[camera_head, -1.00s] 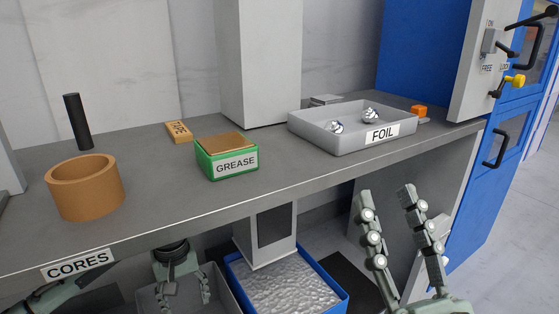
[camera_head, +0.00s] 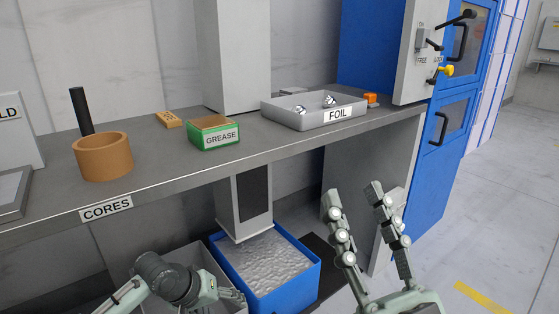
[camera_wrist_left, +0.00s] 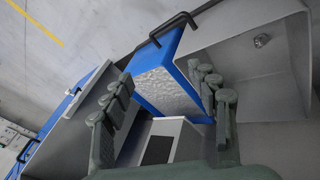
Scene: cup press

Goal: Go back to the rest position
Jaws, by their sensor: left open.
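My right gripper (camera_head: 354,194) is raised at the lower right in the head view, in front of the bench. Its two fingers stand apart and nothing is between them. My left gripper (camera_head: 230,295) is low at the bottom of the head view, below the bench, over the grey bin and beside the blue bin; its fingers are hard to make out there. In the left wrist view my left gripper (camera_wrist_left: 160,76) shows its two fingers spread wide, with nothing held between them.
The bench (camera_head: 240,160) carries a brown ring (camera_head: 103,157), a green grease box (camera_head: 214,134) and a foil tray (camera_head: 306,117) with shiny balls. Below are a blue bin (camera_head: 310,284) and a grey bin (camera_wrist_left: 270,90) holding a shiny ball. Open floor lies at right.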

